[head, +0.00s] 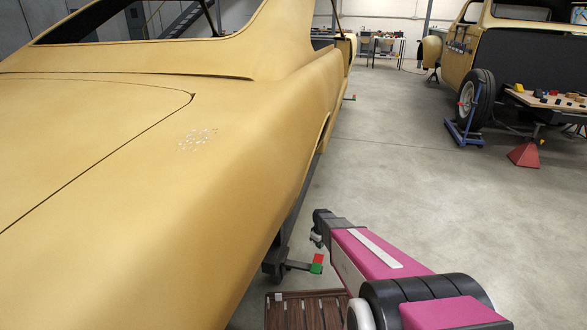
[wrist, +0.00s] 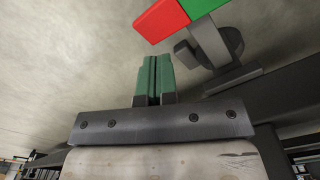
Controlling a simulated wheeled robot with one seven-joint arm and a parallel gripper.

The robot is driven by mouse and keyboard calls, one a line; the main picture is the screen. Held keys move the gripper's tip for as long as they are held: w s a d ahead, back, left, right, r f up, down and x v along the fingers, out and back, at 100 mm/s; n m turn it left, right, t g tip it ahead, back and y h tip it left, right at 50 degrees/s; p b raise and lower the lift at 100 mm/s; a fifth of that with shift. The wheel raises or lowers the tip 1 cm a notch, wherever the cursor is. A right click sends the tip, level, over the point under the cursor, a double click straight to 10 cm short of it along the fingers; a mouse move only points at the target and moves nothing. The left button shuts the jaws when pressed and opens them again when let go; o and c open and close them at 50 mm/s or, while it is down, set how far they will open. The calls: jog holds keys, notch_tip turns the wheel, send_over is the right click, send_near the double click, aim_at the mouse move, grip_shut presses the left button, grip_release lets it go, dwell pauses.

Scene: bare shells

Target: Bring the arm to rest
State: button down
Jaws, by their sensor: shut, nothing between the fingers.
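My gripper (wrist: 156,62) has two green fingers pressed together, with nothing between them, in the middle of the wrist view. In the head view my pink and black arm reaches in from the lower right beside the yellow car body. The gripper itself is not clear there, at the arm's far, dark end. A red and green block (head: 317,263) on a dark bracket is just below that end. The block also shows at the top of the wrist view (wrist: 183,10), apart from the fingers.
The yellow car body (head: 215,165) fills the left, close to my arm. A brown slatted surface (head: 305,312) lies low beside the arm. A second car shell (head: 458,38), a wheel on a blue stand (head: 463,130) and a worktable (head: 545,99) stand right. The grey floor (head: 400,165) between is clear.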

jog(key=s+r+m, duration=0.4)
jog(key=s+r, duration=0.6)
jog(key=r, duration=0.4)
jog(key=s+r+m, duration=0.4)
jog(key=s+r, duration=0.7)
jog(key=r, duration=0.2)
jog(key=shift+r, duration=0.4)
jog(key=shift+s, duration=0.2)
